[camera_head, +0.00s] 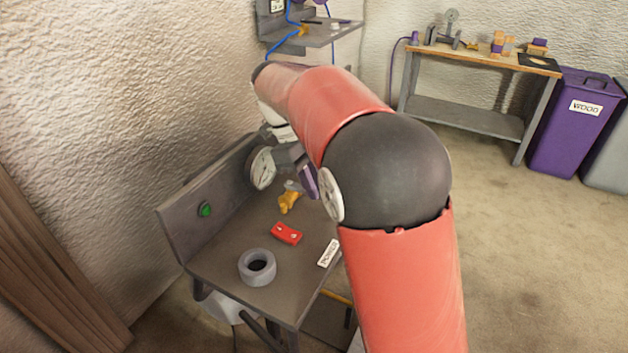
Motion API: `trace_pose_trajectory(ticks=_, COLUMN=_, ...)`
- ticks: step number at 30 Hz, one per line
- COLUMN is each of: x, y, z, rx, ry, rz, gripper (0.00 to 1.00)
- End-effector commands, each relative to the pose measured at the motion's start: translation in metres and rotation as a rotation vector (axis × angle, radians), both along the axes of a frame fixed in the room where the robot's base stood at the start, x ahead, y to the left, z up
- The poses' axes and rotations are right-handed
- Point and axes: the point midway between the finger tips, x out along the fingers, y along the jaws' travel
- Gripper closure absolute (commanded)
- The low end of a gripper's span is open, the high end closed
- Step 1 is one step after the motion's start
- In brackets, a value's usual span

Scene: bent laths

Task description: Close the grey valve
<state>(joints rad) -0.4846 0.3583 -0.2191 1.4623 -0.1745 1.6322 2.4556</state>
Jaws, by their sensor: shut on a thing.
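On the near grey bench, a small grey piece (293,187), which looks like the grey valve's handle, sits on top of a yellow-orange fitting (288,202). My gripper (293,172) is just above it, at the end of my arm, and is mostly hidden by the arm. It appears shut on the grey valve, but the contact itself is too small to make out. How far the valve is turned cannot be seen.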

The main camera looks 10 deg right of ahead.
Motion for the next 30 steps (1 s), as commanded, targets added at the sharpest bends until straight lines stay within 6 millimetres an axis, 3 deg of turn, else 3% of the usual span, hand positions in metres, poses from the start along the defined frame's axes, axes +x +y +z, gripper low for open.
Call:
trace_pose_trajectory(ticks=7, x=0.000, y=0.001, z=0.001, rx=0.003, ry=-0.002, rz=0.000, gripper=1.00)
trace_pose_trajectory(ticks=8, x=0.000, y=0.001, z=0.001, rx=0.003, ry=-0.002, rz=0.000, gripper=0.80)
trace_pose_trajectory(ticks=12, x=0.000, y=0.001, z=0.000, rx=0.003, ry=-0.001, rz=0.001, gripper=0.62)
trace_pose_trajectory(ticks=22, x=0.001, y=0.002, z=0.004, rx=0.001, ry=-0.002, rz=0.001, gripper=0.62)
trace_pose_trajectory(ticks=30, x=0.011, y=0.015, z=0.043, rx=0.002, ry=-0.003, rz=0.002, gripper=0.62)
